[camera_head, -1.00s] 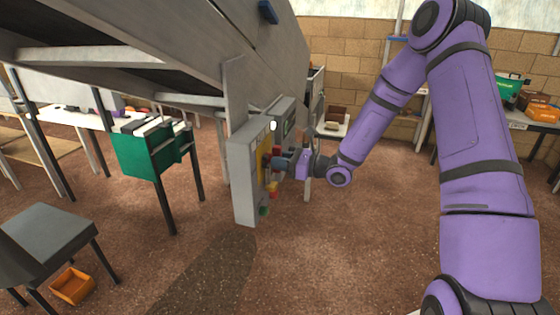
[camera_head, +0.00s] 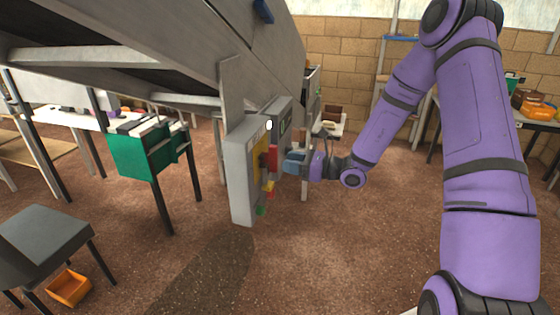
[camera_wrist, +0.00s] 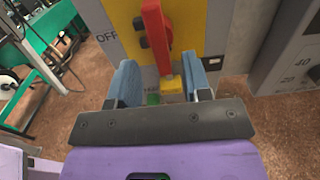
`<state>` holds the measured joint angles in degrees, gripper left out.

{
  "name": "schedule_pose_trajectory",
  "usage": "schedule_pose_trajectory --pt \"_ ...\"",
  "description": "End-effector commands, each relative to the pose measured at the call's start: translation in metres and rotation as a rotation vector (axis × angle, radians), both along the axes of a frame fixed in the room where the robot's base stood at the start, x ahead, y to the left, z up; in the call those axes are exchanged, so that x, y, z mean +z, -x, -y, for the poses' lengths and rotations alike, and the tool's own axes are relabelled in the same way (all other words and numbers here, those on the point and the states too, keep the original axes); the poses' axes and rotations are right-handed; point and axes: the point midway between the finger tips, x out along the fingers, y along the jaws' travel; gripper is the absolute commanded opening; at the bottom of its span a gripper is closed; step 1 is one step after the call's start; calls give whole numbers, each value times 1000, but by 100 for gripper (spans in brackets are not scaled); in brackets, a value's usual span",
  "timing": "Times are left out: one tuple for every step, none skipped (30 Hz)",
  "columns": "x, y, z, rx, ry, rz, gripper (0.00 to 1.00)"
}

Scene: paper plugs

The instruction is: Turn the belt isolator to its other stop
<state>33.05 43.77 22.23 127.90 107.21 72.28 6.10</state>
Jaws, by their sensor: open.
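The belt isolator is a red handle (camera_head: 272,158) on a yellow plate (camera_head: 263,145) on the side of a grey box. In the wrist view the red handle (camera_wrist: 156,35) runs nearly straight up and down on the yellow plate (camera_wrist: 190,28), with "OFF" lettered to the left. My gripper (camera_head: 289,163) is open and empty, just off the panel to the right of the handle. In the wrist view its blue fingers (camera_wrist: 160,78) stand apart, and the handle's lower end lies ahead between them. I see no contact.
Below the handle are a yellow part (camera_wrist: 170,84) and a green part (camera_wrist: 153,99). A grey box with numbers (camera_wrist: 293,65) stands to the right. The grey conveyor frame (camera_head: 150,35) hangs above the panel.

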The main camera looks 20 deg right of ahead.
Motion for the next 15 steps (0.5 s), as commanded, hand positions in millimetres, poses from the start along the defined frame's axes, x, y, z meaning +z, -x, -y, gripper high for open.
schedule_pose_trajectory --pt "0 6 9 -3 -1 -1 45" --pt "0 9 13 -3 0 -1 45" --pt "0 13 19 -3 0 -1 45" --pt "0 17 23 -2 0 -1 45" --pt "0 19 27 -2 0 -1 45" --pt "0 23 32 -3 -1 -1 45" --pt "0 25 35 -3 -1 -1 45" --pt "0 27 38 -2 1 -1 45" --pt "0 30 41 -1 0 -1 45" --pt "0 31 43 -1 0 -1 45" --pt "0 33 45 -1 0 -1 45" --pt "0 34 47 0 0 -1 45" --pt "0 35 48 0 -1 -1 45" --pt "0 36 49 0 -1 -1 45" --pt "0 36 49 0 -1 -1 45"
